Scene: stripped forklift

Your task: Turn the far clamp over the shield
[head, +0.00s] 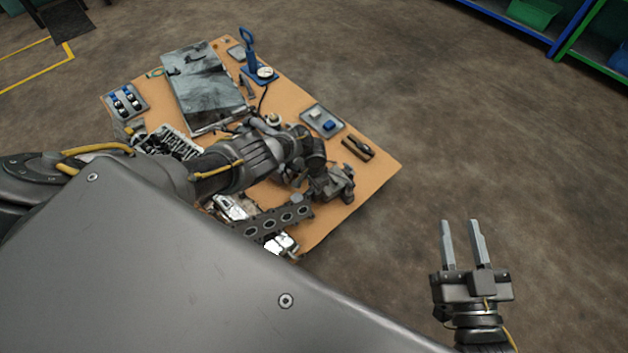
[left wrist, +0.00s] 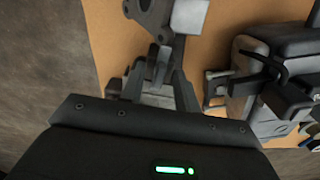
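A dark, mottled sheet-like panel (head: 205,85) lies at the far left of the workbench; I cannot tell if it is the shield. My left arm reaches across the bench, and its gripper, partly hidden by the wrist, is low over the near right part. In the left wrist view the left gripper's fingers (left wrist: 158,85) point at a grey bracket-like part (left wrist: 150,15); the overlap hides whether they touch or grip it. No clamp can be told apart clearly. My right gripper (head: 460,222) is open and empty, off the bench's right side over the floor.
A dark housing (left wrist: 280,75) stands right of the left fingers.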

